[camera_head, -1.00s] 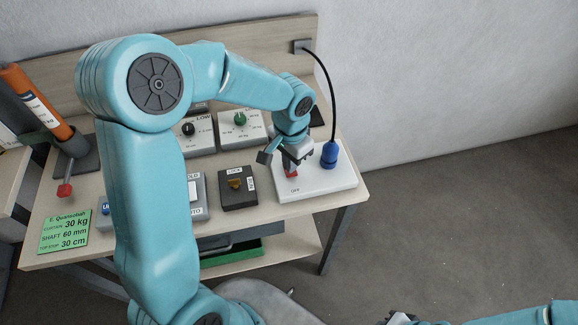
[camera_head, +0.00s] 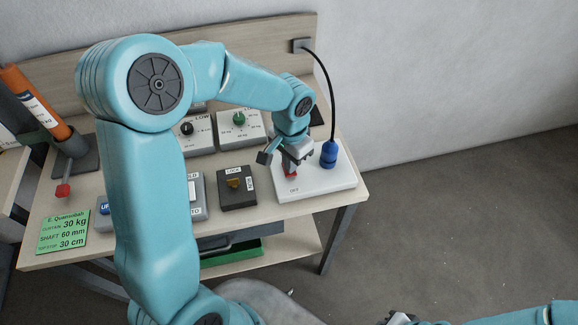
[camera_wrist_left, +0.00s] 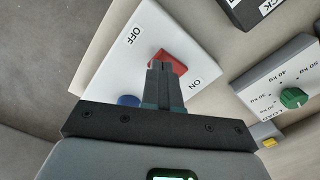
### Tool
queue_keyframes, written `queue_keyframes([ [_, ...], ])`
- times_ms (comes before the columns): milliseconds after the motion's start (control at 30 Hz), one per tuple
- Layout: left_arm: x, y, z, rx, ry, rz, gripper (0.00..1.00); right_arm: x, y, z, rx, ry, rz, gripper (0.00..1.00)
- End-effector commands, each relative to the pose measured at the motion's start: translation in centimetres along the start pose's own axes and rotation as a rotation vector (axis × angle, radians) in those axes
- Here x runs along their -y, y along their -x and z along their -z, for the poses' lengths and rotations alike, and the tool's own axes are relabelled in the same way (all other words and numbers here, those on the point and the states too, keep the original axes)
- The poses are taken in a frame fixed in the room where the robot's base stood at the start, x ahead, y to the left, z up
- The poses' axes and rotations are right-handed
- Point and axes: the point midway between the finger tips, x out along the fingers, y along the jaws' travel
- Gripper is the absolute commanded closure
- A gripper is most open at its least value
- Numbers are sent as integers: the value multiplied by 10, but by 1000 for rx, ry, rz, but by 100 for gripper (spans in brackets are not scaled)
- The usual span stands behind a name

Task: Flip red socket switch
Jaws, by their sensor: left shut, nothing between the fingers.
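The red socket switch (camera_head: 290,171) sits on a white socket plate (camera_head: 325,182) at the right end of the bench. In the left wrist view the red switch (camera_wrist_left: 170,60) lies between the OFF and ON labels. My left gripper (camera_head: 290,165) is shut and empty, with its fingertips right at the switch. In the left wrist view the closed fingertips (camera_wrist_left: 161,64) overlap the switch's near part; I cannot tell whether they touch it.
A black lock box (camera_head: 237,194) stands left of the plate. Dial boxes with a green knob (camera_head: 239,118) and a black knob (camera_head: 187,128) stand behind. A green card (camera_head: 62,234) lies at the left.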

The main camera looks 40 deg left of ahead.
Motion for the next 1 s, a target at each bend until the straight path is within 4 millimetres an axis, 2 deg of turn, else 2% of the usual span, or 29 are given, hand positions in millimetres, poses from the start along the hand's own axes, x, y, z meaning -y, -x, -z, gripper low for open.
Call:
queue_keyframes([
  [1000, 0, -15, 0, 0, 0, 0, 100, -4, -13, 0, 0, 0, 0, 100],
])
